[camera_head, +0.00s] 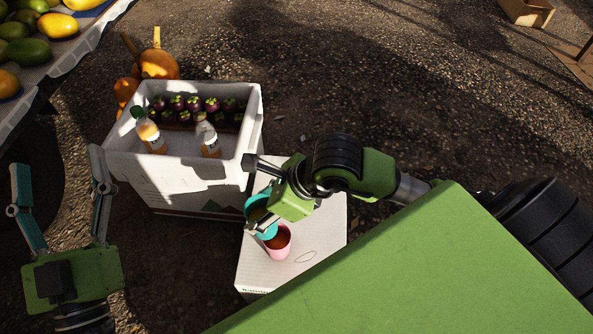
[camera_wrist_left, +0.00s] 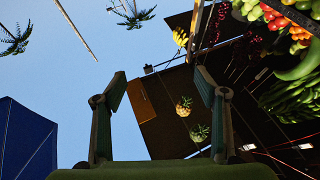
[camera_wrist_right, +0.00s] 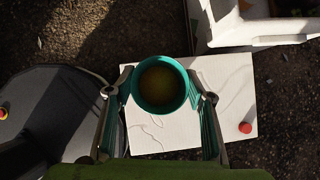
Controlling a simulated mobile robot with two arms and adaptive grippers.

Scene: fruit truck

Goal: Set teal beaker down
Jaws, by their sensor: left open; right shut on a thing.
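The teal beaker (camera_head: 258,212) is held by my right gripper (camera_head: 268,208) over the white box top (camera_head: 318,240). In the right wrist view the beaker (camera_wrist_right: 160,106) sits between the two fingers (camera_wrist_right: 166,90), with yellow-brown liquid inside. The beaker's base is hidden. My left gripper (camera_head: 58,165) is open and empty at the left, well away from the beaker.
A white crate (camera_head: 182,192) with mangosteens (camera_head: 190,104) and two bottles (camera_head: 150,135) stands left of the box. Orange gourds (camera_head: 158,65) sit behind it. A fruit stall edge (camera_head: 75,55) is at upper left. The box top's right part is bare.

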